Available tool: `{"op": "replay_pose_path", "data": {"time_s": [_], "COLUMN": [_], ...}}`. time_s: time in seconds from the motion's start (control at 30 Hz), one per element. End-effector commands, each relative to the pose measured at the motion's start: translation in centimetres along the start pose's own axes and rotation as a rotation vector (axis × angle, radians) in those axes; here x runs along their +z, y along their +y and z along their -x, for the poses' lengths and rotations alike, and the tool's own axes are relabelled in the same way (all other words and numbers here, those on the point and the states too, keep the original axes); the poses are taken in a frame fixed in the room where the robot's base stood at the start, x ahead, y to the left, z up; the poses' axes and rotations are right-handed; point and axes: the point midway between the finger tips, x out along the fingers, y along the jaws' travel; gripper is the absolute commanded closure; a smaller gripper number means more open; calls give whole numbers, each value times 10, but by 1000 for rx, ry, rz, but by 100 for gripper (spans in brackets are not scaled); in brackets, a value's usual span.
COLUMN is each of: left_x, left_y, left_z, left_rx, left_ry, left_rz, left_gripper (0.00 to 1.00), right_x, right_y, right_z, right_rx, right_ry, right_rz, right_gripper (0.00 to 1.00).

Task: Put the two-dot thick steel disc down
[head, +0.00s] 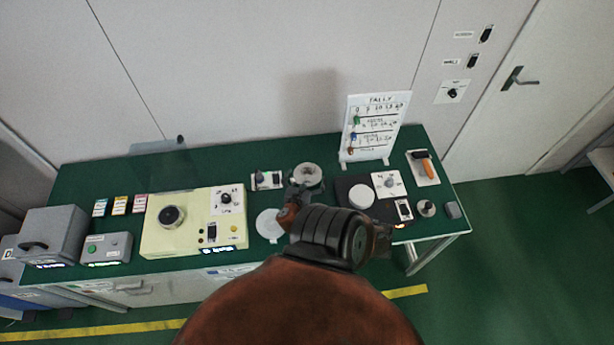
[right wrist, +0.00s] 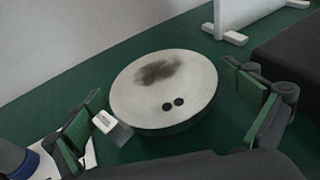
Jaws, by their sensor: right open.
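The two-dot thick steel disc (right wrist: 163,84) lies face up in the right wrist view, pale with a dark smudge and two black dots. In the head view the disc (head: 308,171) shows near the back of the green bench, just beyond my right gripper (head: 298,194). My right gripper (right wrist: 175,112) is open, with one finger on each side of the disc and a visible gap at both sides. The disc appears to rest at bench level; its underside is hidden. My left gripper is not in view.
A white tally board (head: 374,128) stands behind, right of the disc. A dark plate (head: 343,186) with a white disc (head: 361,197) is to the right. A small switch unit (head: 266,180) is close left. Another pale round piece (head: 268,225) lies nearer the front, beside a cream machine (head: 181,235).

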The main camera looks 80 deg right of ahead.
Motion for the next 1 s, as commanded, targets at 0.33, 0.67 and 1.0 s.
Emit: {"op": "replay_pose_path", "data": {"time_s": [0.33, 0.67, 1.0], "left_x": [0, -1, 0], "left_y": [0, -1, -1], "left_z": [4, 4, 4], "left_rx": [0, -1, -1], "left_ry": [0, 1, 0], "left_rz": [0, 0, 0], "left_gripper": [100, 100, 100], "right_x": [0, 1, 1], "right_y": [0, 0, 0], "right_z": [56, 111, 120], "right_rx": [1, -1, -1], "right_ry": [3, 0, -1], "right_rz": [-2, -1, 0], "right_gripper": [0, 0, 0]}}
